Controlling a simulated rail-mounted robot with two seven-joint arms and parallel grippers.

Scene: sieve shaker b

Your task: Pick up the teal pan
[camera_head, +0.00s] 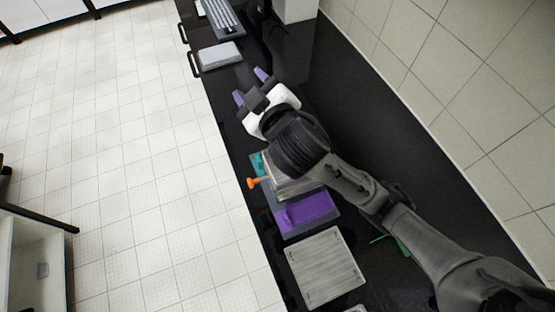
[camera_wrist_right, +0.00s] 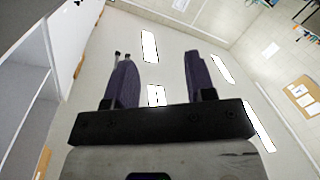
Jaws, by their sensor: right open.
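A small patch of teal (camera_head: 259,163), which seems to be the teal pan, shows beside the orange knob on the dark bench; my right arm and a grey block hide the rest of it. My right gripper (camera_head: 250,85) is beyond it, higher in the head view, with its purple fingers apart and nothing between them. In the right wrist view the open fingers (camera_wrist_right: 158,62) point toward the ceiling and lights; no pan shows there. My left gripper is not in view.
A purple pan (camera_head: 307,211) and a grey ridged plate (camera_head: 325,268) lie nearer on the bench. An orange knob (camera_head: 253,183) sticks out at the bench's left side. A tiled wall (camera_head: 450,90) borders the right.

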